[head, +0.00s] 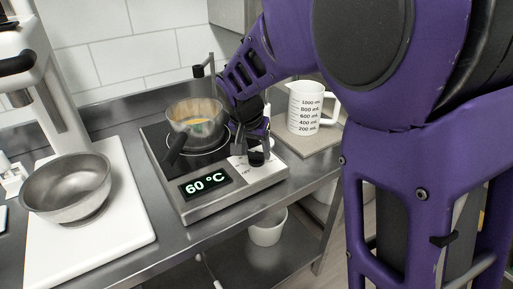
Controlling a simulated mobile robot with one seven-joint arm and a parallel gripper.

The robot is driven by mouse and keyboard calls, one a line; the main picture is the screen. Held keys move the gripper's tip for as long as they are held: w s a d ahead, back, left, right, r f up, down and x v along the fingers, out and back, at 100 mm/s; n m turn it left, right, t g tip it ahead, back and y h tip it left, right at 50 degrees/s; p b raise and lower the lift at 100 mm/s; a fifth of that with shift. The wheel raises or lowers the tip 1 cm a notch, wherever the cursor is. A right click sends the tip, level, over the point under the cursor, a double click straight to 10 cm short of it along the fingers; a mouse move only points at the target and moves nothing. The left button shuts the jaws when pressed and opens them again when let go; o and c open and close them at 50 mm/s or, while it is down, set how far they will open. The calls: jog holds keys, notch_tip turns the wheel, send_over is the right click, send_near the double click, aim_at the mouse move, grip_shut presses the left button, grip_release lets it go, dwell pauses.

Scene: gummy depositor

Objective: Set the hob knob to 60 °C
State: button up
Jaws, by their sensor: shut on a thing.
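The hob (215,206) stands on the steel counter, and its display (205,184) reads 60 °C. A pot (195,119) with a dark handle and yellowish contents sits on the hob's black top. My gripper (254,150) reaches down over the hob's right front corner and is shut on the hob knob (256,158). The fingers and wrist hide part of the knob, so its pointer cannot be read. A few markings and the word OFF show on the light panel beside it.
A metal bowl (66,188) belongs to the white mixer stand at left. A white pot (267,229) sits on the lower shelf. A thin upright rod stands behind the pot.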

jog(key=shift+a+m+h+b, duration=0.1)
jog(key=shift+m+h+b, duration=0.35)
jog(key=shift+m, duration=0.85)
jog(key=shift+m+g, duration=0.3)
jog(key=o, duration=1.4)
jog(key=shift+c, duration=0.2)
jog(key=p+v, duration=0.2)
jog(key=v, duration=1.5)
jog(key=shift+a+r, duration=0.2)
jog(key=shift+s, duration=0.15)
